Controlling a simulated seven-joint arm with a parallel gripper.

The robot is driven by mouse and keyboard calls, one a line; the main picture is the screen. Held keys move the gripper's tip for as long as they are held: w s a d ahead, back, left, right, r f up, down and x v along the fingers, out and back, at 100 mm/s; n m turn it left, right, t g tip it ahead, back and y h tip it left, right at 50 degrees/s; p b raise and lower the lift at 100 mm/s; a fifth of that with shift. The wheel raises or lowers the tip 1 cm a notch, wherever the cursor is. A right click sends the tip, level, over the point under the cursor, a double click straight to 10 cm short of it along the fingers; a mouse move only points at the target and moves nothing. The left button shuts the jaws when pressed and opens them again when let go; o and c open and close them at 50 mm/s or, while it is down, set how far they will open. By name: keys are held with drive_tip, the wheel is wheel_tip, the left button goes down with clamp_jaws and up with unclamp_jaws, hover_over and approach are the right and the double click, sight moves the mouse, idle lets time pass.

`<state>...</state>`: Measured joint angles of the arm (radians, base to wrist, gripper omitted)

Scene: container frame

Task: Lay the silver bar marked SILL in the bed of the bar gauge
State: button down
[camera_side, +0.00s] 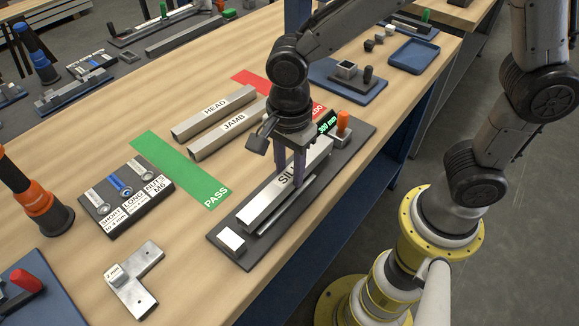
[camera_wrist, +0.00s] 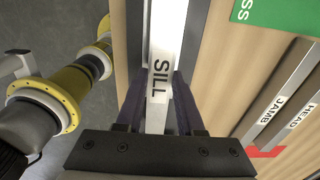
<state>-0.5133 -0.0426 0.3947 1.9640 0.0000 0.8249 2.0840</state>
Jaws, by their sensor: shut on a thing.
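The silver bar marked SILL (camera_side: 262,205) lies lengthwise along the dark bar gauge (camera_side: 322,184) in the side view. My gripper (camera_side: 291,178) points down and is shut across the bar near its middle, by the label. In the wrist view the bar (camera_wrist: 160,85) runs away between the two fingers of my gripper (camera_wrist: 161,88). The gauge has a white block (camera_side: 231,241) at its near end and an orange knob (camera_side: 343,120) and a lit green display at its far end. I cannot tell whether the bar's underside touches the bed; the fingers hide part of it.
The HEAD bar (camera_side: 213,113) and JAMB bar (camera_side: 228,133) lie to the left, beside the green PASS strip (camera_side: 182,170) and a red strip (camera_side: 250,80). A labelled parts holder (camera_side: 124,200) and a metal angle piece (camera_side: 137,281) stand nearer. Blue trays (camera_side: 413,56) sit at the back.

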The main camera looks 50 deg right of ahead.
drive_tip(key=shift+f, duration=0.95)
idle(0.5)
unclamp_jaws()
idle(0.3)
drive_tip(key=shift+r, duration=3.5)
